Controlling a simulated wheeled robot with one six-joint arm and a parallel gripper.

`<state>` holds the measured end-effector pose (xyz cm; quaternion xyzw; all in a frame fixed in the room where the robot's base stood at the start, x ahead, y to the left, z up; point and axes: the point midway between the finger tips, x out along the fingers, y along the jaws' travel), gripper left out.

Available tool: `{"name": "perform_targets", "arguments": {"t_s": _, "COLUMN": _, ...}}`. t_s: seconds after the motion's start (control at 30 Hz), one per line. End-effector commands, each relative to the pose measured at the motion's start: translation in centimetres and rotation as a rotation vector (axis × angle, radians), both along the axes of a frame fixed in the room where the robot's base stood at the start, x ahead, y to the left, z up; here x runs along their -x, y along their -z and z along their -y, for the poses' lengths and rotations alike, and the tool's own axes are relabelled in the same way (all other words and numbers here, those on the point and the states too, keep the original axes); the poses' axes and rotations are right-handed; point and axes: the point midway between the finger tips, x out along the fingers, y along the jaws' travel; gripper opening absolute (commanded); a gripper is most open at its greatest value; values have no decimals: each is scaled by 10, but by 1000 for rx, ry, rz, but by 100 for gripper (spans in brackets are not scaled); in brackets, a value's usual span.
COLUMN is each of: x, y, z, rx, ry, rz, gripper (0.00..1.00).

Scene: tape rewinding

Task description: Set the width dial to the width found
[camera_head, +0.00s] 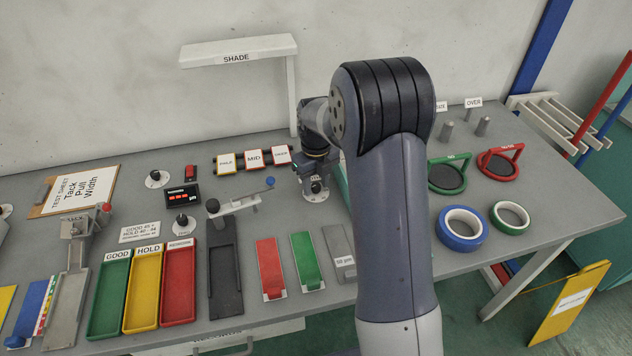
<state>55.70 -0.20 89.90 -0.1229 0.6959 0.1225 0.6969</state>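A round white dial with a dark knob (157,179) sits on the bench left of centre. A similar dial (183,225) stands nearer, below a small black display (183,195) with red digits too small to read. Part of another dial (5,211) shows at the left edge. I cannot tell which is the width dial. A test sheet (78,190) reads "Tack Pull Width". My gripper (316,188) appears to be at the end of my arm, right of the dials and apart from them. Its fingers are too small and partly hidden, so its opening cannot be told.
Green, yellow and red trays (145,325) line the front left. A metal lever fixture (70,300) stands left of them. A black channel with an arm (222,285) stands right of them. Blue (483,243) and green (525,228) tape rolls lie at right. A shade (238,50) overhangs the back.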

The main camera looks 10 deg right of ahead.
Motion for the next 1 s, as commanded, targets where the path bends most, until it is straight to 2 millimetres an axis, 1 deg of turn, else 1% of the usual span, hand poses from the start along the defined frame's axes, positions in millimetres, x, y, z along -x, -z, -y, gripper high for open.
{"name": "perform_targets", "arguments": {"t_s": 0.27, "x": 0, "y": 0, "z": 0, "rx": -1, "ry": 0, "rz": -1, "gripper": 44}}
{"name": "perform_targets", "arguments": {"t_s": 0.37, "x": 0, "y": -5, "z": 0, "rx": 0, "ry": 0, "rz": 1, "gripper": 44}}
{"name": "perform_targets", "arguments": {"t_s": 0.47, "x": 0, "y": -18, "z": 0, "rx": 0, "ry": 0, "rz": 3, "gripper": 44}}
{"name": "perform_targets", "arguments": {"t_s": 0.7, "x": -1, "y": -67, "z": 0, "rx": 0, "ry": 0, "rz": 4, "gripper": 44}}
{"name": "perform_targets", "arguments": {"t_s": 0.8, "x": 0, "y": -85, "z": 0, "rx": 0, "ry": 0, "rz": 3, "gripper": 44}}
{"name": "perform_targets", "arguments": {"t_s": 0.9, "x": 0, "y": -97, "z": 0, "rx": 0, "ry": 0, "rz": 1, "gripper": 44}}
{"name": "perform_targets", "arguments": {"t_s": 1.0, "x": 0, "y": -105, "z": 0, "rx": 0, "ry": 0, "rz": 0, "gripper": 44}}
